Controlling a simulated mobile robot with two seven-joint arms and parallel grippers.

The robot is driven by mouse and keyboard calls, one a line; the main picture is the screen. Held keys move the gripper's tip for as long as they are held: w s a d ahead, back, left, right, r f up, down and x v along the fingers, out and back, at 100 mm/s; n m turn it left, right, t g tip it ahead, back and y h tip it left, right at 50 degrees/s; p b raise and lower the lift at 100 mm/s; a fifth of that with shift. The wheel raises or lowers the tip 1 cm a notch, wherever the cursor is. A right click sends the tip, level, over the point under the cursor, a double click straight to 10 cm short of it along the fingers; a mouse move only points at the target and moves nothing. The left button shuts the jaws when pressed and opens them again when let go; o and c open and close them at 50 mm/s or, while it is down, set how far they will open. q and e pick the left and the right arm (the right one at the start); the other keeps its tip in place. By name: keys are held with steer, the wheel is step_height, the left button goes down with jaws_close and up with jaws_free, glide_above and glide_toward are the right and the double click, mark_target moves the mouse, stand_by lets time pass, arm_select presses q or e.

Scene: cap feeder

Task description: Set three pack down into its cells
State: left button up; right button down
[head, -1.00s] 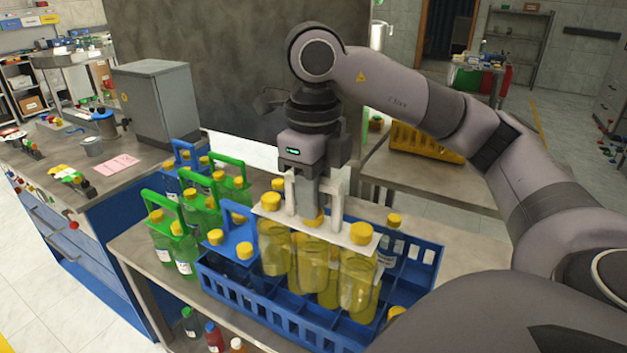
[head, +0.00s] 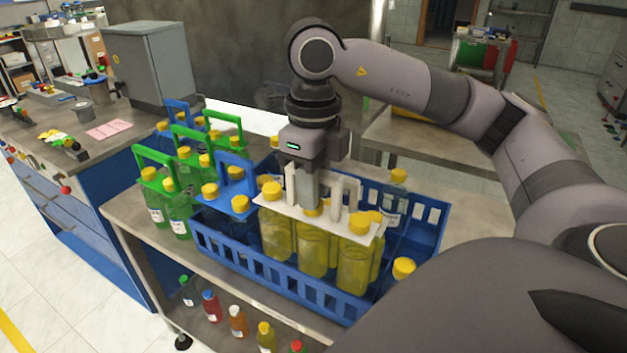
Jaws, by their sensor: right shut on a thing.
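The three pack is a row of yellow-liquid bottles (head: 313,254) with yellow caps under a white carrier plate (head: 283,209). My right gripper (head: 312,196) is shut on the pack's carrier from above. The pack hangs upright in the blue crate (head: 436,243), and the crate's front wall hides the bottles' lower ends. I cannot tell whether they touch the crate floor. More yellow bottles show partly behind the pack. My left gripper is not in view.
A blue-handled pack (head: 236,166) stands in the crate's left part. Green-handled packs (head: 155,159) stand left of the crate on the metal table. Clear bottles (head: 396,203) stand in the crate's right part. A lower shelf holds several small bottles (head: 237,321).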

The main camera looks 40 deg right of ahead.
mark_target(314, 215)
steer(key=shift+f+b, duration=1.4)
steer(key=shift+f, duration=0.6)
steer(key=shift+f+b, duration=0.15)
steer(key=shift+b, duration=0.15)
steer(key=shift+f+b, duration=0.5)
steer(key=shift+f, duration=0.05)
steer(key=c, duration=0.9)
jaws_free()
steer(key=shift+f, duration=0.1)
